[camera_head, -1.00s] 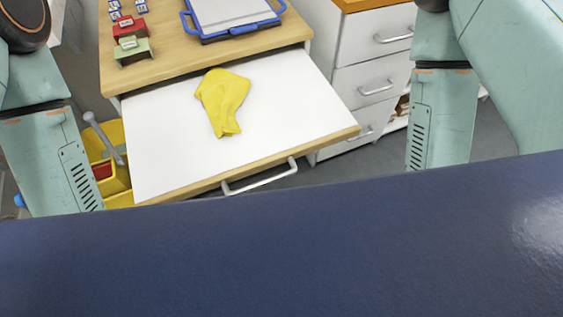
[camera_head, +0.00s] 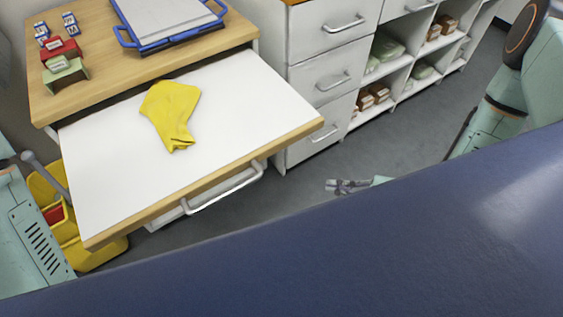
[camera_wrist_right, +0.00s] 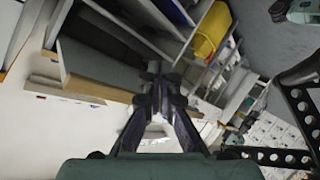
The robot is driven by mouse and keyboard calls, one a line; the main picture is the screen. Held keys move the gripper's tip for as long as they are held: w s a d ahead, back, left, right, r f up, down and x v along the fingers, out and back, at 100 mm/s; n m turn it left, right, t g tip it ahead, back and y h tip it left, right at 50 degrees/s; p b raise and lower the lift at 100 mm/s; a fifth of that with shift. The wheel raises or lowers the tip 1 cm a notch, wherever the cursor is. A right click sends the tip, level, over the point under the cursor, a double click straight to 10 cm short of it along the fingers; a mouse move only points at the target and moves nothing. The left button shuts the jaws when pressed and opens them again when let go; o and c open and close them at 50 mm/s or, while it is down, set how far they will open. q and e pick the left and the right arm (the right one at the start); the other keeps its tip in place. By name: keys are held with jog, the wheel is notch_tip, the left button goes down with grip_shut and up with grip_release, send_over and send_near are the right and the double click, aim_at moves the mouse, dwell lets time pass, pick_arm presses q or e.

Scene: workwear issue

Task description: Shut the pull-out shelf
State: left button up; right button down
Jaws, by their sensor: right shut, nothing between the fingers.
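The pull-out shelf (camera_head: 225,115) is a white board with a wooden front edge and a light bar handle (camera_head: 225,192). It stands pulled out from under the wooden desk top (camera_head: 100,85). A yellow cloth-like item (camera_head: 170,112) lies on it. My right gripper (camera_head: 333,186) is to the right of the handle, apart from it, over the grey floor. It is shut and empty, and its fingers (camera_wrist_right: 153,75) meet in the right wrist view. My left gripper is not in view; only part of my left arm shows at the left edge.
A blue clipboard-like tray (camera_head: 170,20) and small red and green holders (camera_head: 62,55) stand on the desk. A white drawer unit (camera_head: 330,75) and open shelves (camera_head: 400,60) stand to the right. A yellow bin (camera_head: 75,235) is at the left under the shelf. The floor right of the shelf is clear.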

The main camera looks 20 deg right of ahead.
notch_tip(320, 180, up, 7)
jog(key=s+a+n+y, duration=0.2)
jog(key=n+y, duration=0.4)
jog(key=n, duration=0.7)
jog(key=n+b, duration=0.2)
jog(key=b, duration=0.2)
send_near(263, 157)
jog(key=a, duration=0.4)
jog(key=shift+w+a+f+g+y+b, duration=0.15)
jog(key=shift+w+a+b, duration=0.1)
jog(key=shift+w, duration=0.35)
jog(key=shift+w+a+r+g+y+b, duration=0.1)
jog(key=shift+w+a+g+y+b, duration=0.1)
jog(key=shift+w, duration=0.8)
jog(key=shift+w+a, duration=0.1)
jog(key=shift+w, duration=0.05)
